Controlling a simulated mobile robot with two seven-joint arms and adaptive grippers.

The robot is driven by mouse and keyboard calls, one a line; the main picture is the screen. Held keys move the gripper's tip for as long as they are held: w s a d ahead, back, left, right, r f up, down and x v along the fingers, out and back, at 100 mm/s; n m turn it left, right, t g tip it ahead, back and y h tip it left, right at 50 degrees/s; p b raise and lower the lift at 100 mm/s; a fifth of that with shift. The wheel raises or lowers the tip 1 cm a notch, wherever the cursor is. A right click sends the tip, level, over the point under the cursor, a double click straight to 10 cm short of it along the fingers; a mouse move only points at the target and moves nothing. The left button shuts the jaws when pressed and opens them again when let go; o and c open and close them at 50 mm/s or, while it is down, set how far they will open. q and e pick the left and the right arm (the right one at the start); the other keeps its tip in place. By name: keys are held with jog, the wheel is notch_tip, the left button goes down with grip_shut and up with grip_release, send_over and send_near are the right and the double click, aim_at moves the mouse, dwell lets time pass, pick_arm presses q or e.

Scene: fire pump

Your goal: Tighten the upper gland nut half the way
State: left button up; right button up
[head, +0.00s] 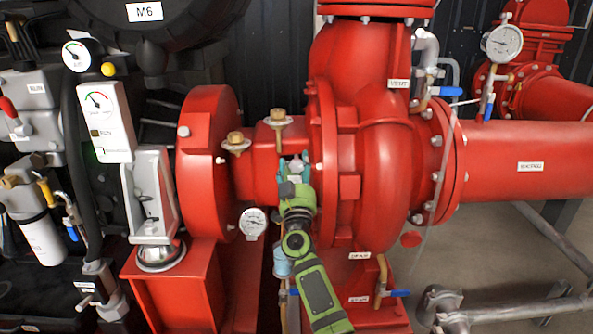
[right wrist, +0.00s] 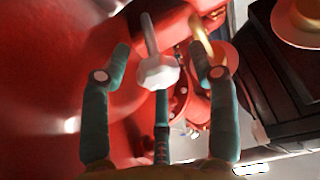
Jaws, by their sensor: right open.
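In the right wrist view a pale grey hex nut (right wrist: 157,71) sits on a thin stud (right wrist: 149,34). I take it as the upper gland nut, though the frames do not clearly show upper or lower. My right gripper (right wrist: 163,64) is open, its teal fingers on both sides of the nut with visible gaps and a third finger below. In the head view this green gripper (head: 294,170) is at the red shaft housing (head: 262,170) between the round flange and the pump body. Its fingers mostly hide the nut there. My left gripper is not in view.
A drain valve with a blue handle (head: 398,293) is lower right.

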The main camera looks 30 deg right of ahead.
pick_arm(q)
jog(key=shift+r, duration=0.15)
pick_arm(e)
jog(key=shift+w, duration=0.2)
jog(key=shift+d, duration=0.1)
jog(key=c, duration=1.1)
jog(key=shift+r, duration=0.15)
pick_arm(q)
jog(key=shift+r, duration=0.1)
